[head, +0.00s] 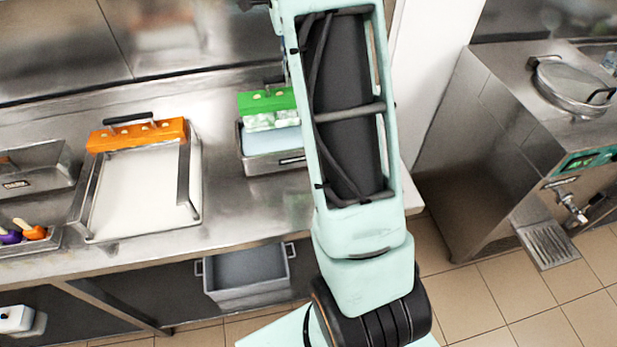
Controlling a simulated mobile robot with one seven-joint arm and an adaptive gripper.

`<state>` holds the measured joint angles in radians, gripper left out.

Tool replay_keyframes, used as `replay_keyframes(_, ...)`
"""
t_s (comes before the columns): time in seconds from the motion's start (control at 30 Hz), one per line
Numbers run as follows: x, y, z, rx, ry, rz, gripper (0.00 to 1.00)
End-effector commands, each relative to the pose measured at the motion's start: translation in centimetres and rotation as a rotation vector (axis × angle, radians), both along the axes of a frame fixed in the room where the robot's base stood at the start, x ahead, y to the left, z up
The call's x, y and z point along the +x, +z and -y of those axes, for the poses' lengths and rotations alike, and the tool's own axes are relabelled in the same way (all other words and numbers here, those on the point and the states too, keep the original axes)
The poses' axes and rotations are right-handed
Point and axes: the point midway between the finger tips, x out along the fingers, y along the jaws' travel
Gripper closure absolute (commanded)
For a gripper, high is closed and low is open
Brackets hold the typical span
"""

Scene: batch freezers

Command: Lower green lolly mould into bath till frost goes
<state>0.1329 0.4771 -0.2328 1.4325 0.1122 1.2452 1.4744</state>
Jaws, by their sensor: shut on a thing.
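The green lolly mould (268,101) is upright over the small steel bath (275,163) near the middle of the counter. Its pale, frosty-looking cups show below the green top, at the mouth of the bath. Pale liquid (270,141) shows in the bath in front of them. I cannot tell how deep the cups reach. My gripper (275,78) is mostly hidden behind my arm; only a small dark part shows at the mould's dark handle, and it is shut on the mould there. My arm covers the right side of the mould and bath.
An orange mould (138,134) sits across the back of a wide steel tank (198,190) of white liquid to the left. A tray with coloured lollies (28,234) is at far left. A grey bin (247,275) is below the counter. A lidded steel machine (520,130) stands right.

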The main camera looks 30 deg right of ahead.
Motion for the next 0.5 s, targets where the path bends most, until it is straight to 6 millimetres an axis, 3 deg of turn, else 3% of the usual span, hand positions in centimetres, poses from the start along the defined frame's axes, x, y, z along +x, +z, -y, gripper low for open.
replay_keyframes(0.5, 0.05, -0.59, 0.00, -0.001, 0.000, 0.002, 1.00)
